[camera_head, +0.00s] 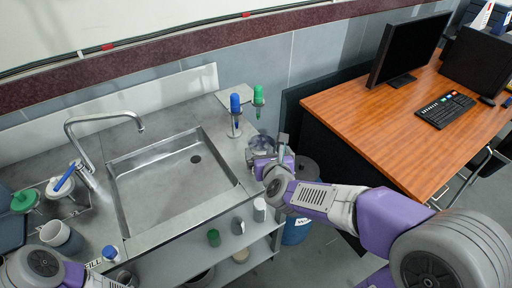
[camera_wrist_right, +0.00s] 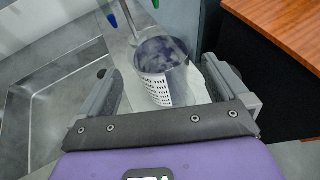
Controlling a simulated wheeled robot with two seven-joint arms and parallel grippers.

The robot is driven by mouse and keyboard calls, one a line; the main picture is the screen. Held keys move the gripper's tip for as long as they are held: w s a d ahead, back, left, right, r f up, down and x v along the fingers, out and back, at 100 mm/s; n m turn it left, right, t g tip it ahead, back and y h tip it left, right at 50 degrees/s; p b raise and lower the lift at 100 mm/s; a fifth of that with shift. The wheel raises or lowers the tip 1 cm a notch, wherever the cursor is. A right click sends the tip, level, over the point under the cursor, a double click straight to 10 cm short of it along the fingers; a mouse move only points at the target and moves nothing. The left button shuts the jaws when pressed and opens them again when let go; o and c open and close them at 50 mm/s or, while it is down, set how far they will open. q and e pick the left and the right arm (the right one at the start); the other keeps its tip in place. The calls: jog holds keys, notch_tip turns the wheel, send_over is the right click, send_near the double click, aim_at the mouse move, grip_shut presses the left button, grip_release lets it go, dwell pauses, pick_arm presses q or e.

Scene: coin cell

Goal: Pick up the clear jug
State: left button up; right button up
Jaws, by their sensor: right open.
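The clear jug (camera_wrist_right: 158,58) is a see-through beaker with black volume marks on a white patch. In the right wrist view it stands between and just beyond the fingers of my right gripper (camera_wrist_right: 163,88), which is open. In the head view the jug (camera_head: 262,143) stands on the counter right of the sink, partly hidden by my right gripper (camera_head: 270,160). I cannot tell whether a finger touches it. My left arm shows at the lower left of the head view, but its gripper is out of view.
A steel sink (camera_head: 165,190) with a tap (camera_head: 100,122) lies left of the jug. A stand with blue (camera_head: 235,103) and green (camera_head: 259,95) handled tools is behind it. A wooden desk (camera_head: 385,125) with monitors is at the right. A blue bin (camera_head: 296,230) stands below.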

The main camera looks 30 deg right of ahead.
aim_at(260, 136)
jog(key=shift+x, duration=0.8)
jog(key=shift+b+x, duration=0.45)
jog(key=shift+x, duration=2.15)
jog(key=shift+r, duration=0.15)
jog(key=c, duration=1.1)
jog(key=shift+o, duration=0.2)
jog(key=shift+r, duration=0.1)
